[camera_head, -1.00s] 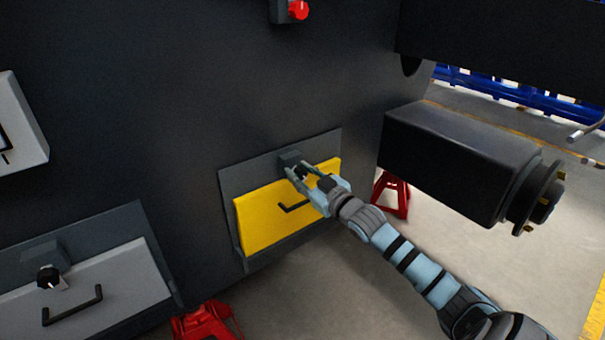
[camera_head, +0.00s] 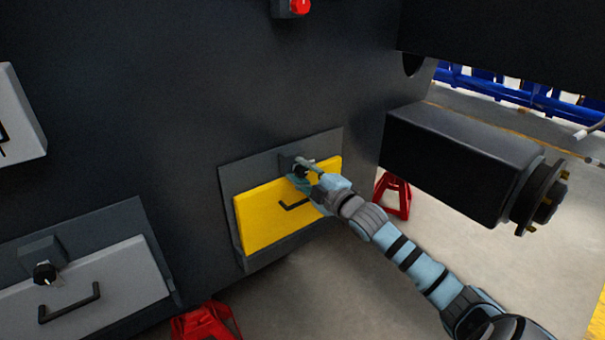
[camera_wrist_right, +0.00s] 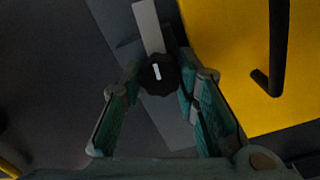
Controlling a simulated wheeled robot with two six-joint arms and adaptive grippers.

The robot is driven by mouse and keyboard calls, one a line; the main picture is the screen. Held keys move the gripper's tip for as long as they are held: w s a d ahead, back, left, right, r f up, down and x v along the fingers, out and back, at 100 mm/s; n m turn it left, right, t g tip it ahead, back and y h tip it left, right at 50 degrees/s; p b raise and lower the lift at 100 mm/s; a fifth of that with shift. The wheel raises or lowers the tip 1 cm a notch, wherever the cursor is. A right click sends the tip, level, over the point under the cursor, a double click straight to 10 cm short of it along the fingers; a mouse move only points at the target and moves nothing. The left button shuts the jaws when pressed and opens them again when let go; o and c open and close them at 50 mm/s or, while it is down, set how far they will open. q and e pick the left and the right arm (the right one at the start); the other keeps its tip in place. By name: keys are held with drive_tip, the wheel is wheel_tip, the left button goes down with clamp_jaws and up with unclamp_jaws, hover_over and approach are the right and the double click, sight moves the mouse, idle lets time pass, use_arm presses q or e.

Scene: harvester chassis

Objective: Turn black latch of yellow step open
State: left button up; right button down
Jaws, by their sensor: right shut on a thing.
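The yellow step (camera_head: 270,215) is a yellow panel with a black handle (camera_head: 296,206), set in a grey frame on the dark chassis wall. Its black latch (camera_wrist_right: 158,78) is a round knob with a white mark, beside the yellow panel in the right wrist view. My right gripper (camera_head: 304,170) reaches it from the lower right and is shut on the latch, with one finger on each side of the knob. In the head view the fingers hide most of the latch. My left gripper is not in view.
A grey step (camera_head: 95,297) with its own black knob (camera_head: 45,273) is at the lower left. Red stands (camera_head: 206,322) are on the floor. A black box-shaped beam (camera_head: 455,165) juts out at the right, above my right arm. A red knob (camera_head: 300,7) is high on the wall.

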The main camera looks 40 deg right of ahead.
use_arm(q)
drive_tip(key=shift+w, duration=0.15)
use_arm(e)
drive_tip(key=shift+f+n, duration=0.1)
drive_tip(key=shift+n, duration=0.5)
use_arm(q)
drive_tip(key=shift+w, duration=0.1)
use_arm(e)
drive_tip(key=c, duration=2.4)
unclamp_jaws()
drive_tip(key=c, duration=1.2)
unclamp_jaws()
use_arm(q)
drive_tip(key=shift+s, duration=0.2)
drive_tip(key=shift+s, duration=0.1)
